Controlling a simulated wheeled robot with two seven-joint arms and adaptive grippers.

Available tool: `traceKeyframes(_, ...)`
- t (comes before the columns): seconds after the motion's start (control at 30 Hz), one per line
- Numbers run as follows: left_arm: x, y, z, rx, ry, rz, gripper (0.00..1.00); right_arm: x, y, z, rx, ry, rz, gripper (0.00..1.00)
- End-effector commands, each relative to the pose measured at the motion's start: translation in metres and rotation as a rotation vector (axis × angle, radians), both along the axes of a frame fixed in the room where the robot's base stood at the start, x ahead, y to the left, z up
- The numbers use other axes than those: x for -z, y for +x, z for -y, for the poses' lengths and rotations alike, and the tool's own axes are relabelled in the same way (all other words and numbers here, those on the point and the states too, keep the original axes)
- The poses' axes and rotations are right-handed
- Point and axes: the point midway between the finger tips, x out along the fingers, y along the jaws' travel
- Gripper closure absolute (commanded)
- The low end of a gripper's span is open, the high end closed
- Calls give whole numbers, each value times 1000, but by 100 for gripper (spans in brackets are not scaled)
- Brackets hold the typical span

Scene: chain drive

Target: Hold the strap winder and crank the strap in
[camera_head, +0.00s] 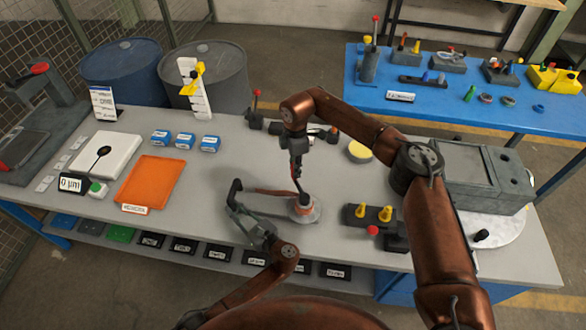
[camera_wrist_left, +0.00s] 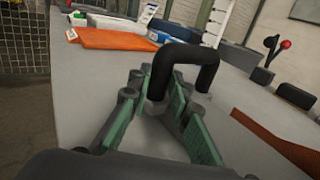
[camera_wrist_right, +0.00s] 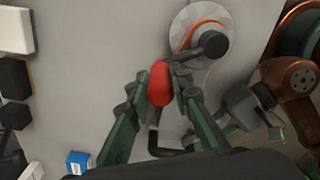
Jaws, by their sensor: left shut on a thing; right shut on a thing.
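The strap winder (camera_head: 305,210) sits on the grey bench, a pale round disc with an orange-red coil; its disc also shows in the right wrist view (camera_wrist_right: 184,54). An orange strap (camera_head: 272,191) runs left from it. My left gripper (camera_head: 238,202) is shut on a black U-shaped handle (camera_wrist_left: 184,50) left of the winder; whether the handle joins the winder is unclear. My right gripper (camera_head: 299,188) reaches down from above and is shut on the red crank knob (camera_wrist_right: 160,84) beside the disc. My right gripper hides part of the winder in the head view.
An orange tray (camera_head: 150,182), several blue boxes and a white scale stand to the left. A block with yellow pegs (camera_head: 367,215) stands close right of the winder. A grey box (camera_head: 485,178) is further right. My right arm spans above the bench.

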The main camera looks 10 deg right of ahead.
Motion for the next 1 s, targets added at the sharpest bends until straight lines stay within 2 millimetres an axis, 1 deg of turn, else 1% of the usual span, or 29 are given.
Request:
traceKeyframes(0.03, 2, -1, -3, -6, 1, -5, 100, -1, 2, 5, 3, -6, 2, 100)
traceKeyframes(0.47, 2, 0, -4, -8, 1, -5, 100, 0, 2, 6, 2, -8, 1, 100)
traceKeyframes(0.5, 2, 0, -4, -8, 1, -5, 100, 0, 1, 6, 1, -8, 1, 78)
traceKeyframes(0.73, 2, -1, -3, -7, 3, -5, 100, 0, 1, 4, 0, -5, 1, 63)
traceKeyframes(1.0, 2, 0, -3, -6, 2, -4, 100, -1, 1, 3, -1, -3, 0, 63)
